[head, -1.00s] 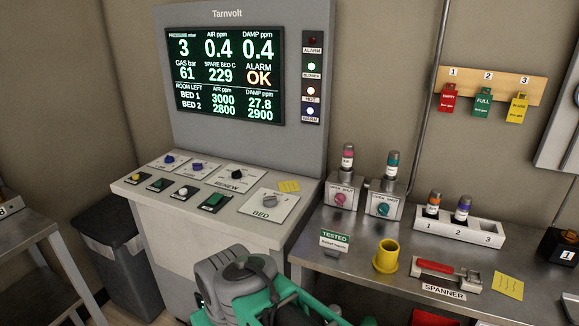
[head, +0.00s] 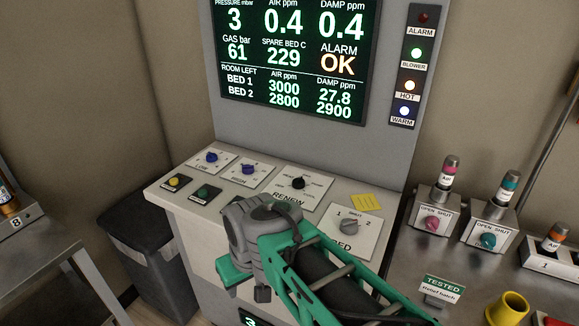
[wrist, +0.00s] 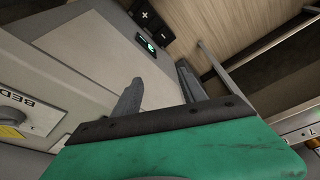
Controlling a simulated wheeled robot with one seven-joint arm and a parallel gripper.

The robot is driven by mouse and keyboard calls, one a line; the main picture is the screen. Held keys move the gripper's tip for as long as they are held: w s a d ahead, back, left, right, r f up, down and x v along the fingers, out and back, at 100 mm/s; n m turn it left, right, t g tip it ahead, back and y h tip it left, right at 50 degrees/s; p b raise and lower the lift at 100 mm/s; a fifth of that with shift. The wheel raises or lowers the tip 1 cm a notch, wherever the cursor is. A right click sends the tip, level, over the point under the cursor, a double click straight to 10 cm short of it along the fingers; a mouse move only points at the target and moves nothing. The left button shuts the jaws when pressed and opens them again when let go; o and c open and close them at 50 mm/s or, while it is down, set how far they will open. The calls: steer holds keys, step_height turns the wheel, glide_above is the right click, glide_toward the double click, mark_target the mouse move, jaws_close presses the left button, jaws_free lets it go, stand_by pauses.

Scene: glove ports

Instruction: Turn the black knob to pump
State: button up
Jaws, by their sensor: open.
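The black knob (head: 298,183) sits on the white RENEW plate (head: 285,195) on the console's sloping top, in the head view. Its pointer setting and the small labels around it are too small to read surely. My gripper shows in the wrist view (wrist: 158,86), with its two grey fingers apart and nothing between them. It hangs in front of the console, lower than the knob and nearer to me. In the head view my green and grey arm hides part of the console top below the RENEW plate. The black knob is not in the wrist view.
The BED plate with a grey knob (head: 349,226) lies right of my wrist; a yellow note (head: 365,202) is above it. Two blue-knob plates are at left, with push buttons below. A metal bench with a yellow cup (head: 507,309) stands right, a dark bin (head: 140,240) left.

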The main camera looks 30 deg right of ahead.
steer(key=shift+o, duration=0.7)
steer(key=w+d+r+p, duration=0.3)
steer(key=w+d+r, duration=0.2)
steer(key=w, duration=0.4)
steer(key=shift+w+r+n+y, duration=0.3)
steer(key=shift+r+n, duration=0.1)
steer(key=shift+r, duration=0.45)
steer(key=n+y+p, duration=0.1)
steer(key=n+p, duration=0.2)
steer(key=p, duration=0.2)
glide_toward(300, 180)
steer(key=f, duration=0.1)
steer(key=shift+t, duration=0.4)
steer(key=p+x, duration=0.1)
steer(key=x, duration=0.5)
steer(key=shift+a+f, duration=0.2)
steer(key=shift+f, duration=0.2)
steer(key=shift+w+f, duration=0.1)
steer(key=shift+f, duration=0.35)
jaws_close()
